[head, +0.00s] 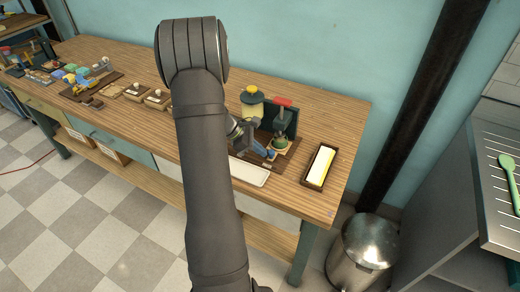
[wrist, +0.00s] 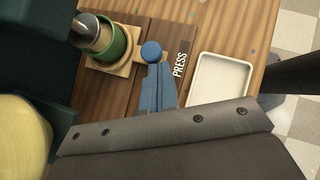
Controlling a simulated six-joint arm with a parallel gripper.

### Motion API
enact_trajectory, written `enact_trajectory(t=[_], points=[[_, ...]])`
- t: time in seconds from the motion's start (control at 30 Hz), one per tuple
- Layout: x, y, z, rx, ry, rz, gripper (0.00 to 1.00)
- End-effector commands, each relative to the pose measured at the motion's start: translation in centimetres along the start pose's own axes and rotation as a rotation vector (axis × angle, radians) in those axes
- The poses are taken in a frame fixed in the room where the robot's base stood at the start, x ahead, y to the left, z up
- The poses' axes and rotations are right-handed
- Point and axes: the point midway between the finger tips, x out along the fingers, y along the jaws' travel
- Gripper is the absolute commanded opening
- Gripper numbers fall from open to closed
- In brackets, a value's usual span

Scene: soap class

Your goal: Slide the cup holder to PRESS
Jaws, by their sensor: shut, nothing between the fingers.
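The cup holder is a square light-wood block (wrist: 125,68) with a green cup (wrist: 112,42) standing in it and a round blue knob (wrist: 151,52) at its side. It sits on a dark wooden board (wrist: 150,28). The white word PRESS (wrist: 180,65) is on the board, just right of the knob in the wrist view. My gripper (wrist: 158,68) has blue fingers, shut and empty, with their tips right by the knob; I cannot tell if they touch it. In the head view the green cup (head: 281,144) is right of my gripper (head: 266,154), and my arm hides part of the bench.
A white tray (wrist: 218,80) lies beside the board. A dark tray with a yellow-and-white insert (head: 320,166) lies to the right. Several tools lie at the bench's left.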

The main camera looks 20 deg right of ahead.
Motion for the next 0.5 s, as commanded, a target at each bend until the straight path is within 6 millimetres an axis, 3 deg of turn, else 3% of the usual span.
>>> enact_trajectory(t=[0.17, 0.5], points=[[-3.0, 0.2, -2.7, -0.004, 0.006, 0.013, 0.00], [-10.6, 0.2, -2.5, -0.001, 0.010, 0.016, 0.00]])
